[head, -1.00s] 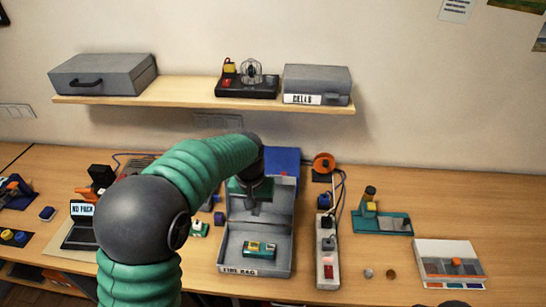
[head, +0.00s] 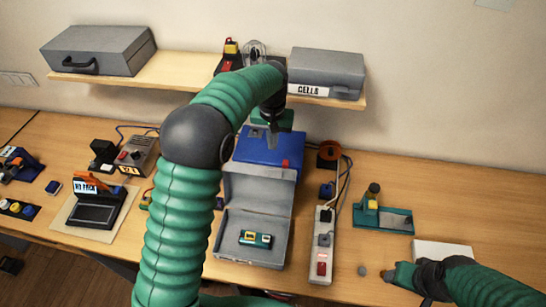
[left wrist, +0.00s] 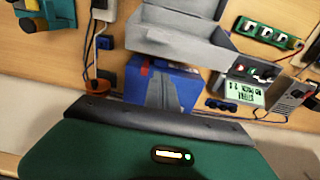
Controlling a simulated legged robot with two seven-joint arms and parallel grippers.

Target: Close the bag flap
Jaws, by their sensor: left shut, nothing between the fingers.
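The grey fire bag (head: 222,246) stands open on the bench, its flap (head: 258,192) raised at the back. A green battery pack with a yellow part (head: 255,239) lies inside. In the left wrist view, the open bag (left wrist: 183,38) shows at the top. My left gripper (head: 271,138) is shut and empty, pointing down behind the flap and over the blue box (head: 262,152). It appears clear of the flap. Its fingers show against the blue box in the left wrist view (left wrist: 160,92). My right gripper (head: 392,275) is at the lower right; its jaws are unclear.
A power strip (head: 322,250) with plugs stands right of the bag, with an orange reel (head: 329,152) behind it. A shelf (head: 170,80) carries grey cases above the bench. A small laptop-like device (head: 96,210) is at the left.

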